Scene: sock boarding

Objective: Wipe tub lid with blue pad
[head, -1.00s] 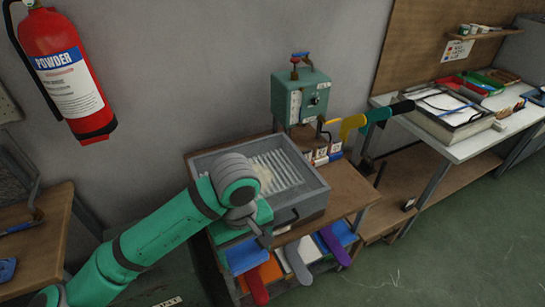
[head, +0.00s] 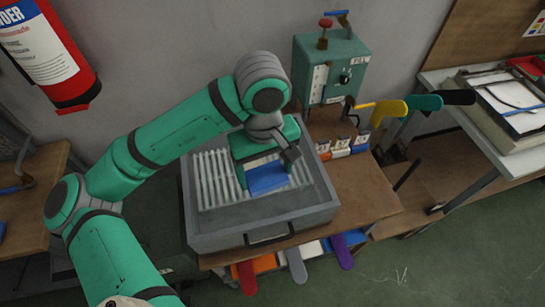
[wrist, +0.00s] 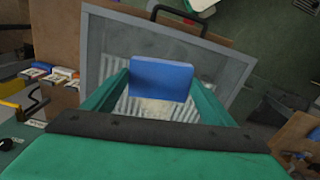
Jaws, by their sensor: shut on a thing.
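My gripper (head: 268,163) is shut on a blue pad (head: 267,178). In the wrist view the blue pad (wrist: 162,79) sits between the two green fingers of my gripper (wrist: 160,86). The grey tub (head: 290,228) has a raised rim and a ribbed pale surface (head: 214,180) inside it. The pad is over the right part of that surface; I cannot tell whether it touches. In the wrist view a pale, cream-coloured patch (wrist: 158,108) shows on the ribs just below the pad. My gripper hides part of the ribs.
The tub rests on a brown wooden bench (head: 375,200), its dark handle (head: 268,238) at the front. A green machine box (head: 332,68) stands behind right, near yellow, green and black handles (head: 390,108). Coloured paddles (head: 295,262) stick out below. A fire extinguisher (head: 45,50) hangs upper left.

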